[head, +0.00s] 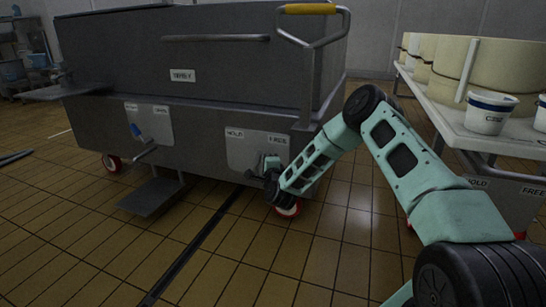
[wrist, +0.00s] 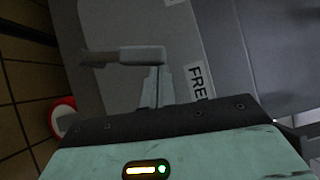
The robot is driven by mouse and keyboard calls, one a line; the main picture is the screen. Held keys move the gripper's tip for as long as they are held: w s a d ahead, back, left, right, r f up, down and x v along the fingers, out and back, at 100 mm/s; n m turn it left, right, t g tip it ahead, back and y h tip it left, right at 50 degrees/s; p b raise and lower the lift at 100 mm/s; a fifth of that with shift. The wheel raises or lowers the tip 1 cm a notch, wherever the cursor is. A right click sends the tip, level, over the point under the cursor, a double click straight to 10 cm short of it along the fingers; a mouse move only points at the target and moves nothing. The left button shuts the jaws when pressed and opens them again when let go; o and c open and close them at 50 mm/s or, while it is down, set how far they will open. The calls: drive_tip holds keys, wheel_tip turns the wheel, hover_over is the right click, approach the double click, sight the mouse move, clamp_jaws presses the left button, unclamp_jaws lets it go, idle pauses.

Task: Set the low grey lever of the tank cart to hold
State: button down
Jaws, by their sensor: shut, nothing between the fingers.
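The tank cart (head: 190,125) is a large dark grey metal tank on wheels, at left and centre of the head view. Its low plate (head: 244,148) reads HOLD at left and FREE at right. My gripper (head: 272,168) is at the FREE side of this plate and hides much of the low grey lever. In the wrist view the lever (wrist: 125,55) lies across the plate, and my shut, empty fingers (wrist: 158,75) are right beside its thicker end. I cannot tell whether they touch it. The FREE label (wrist: 197,85) is partly covered by my gripper's body.
Another plate on the cart, to the left, carries a blue-tipped lever (head: 135,131). A yellow-gripped push handle (head: 310,10) rises at the cart's right end. A pedal-like step (head: 151,196) juts out low. At right, a table (head: 470,130) holds cream vats and white tubs.

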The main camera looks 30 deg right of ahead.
drive_tip(key=w+a+r+n+g+p, duration=0.1)
drive_tip(key=w+a+n+g+p, duration=0.4)
drive_tip(key=w+p, duration=0.3)
drive_tip(key=shift+w+a+r+n+p, duration=0.25)
drive_tip(key=shift+a+n+p, duration=0.6)
drive_tip(key=shift+p, duration=0.7)
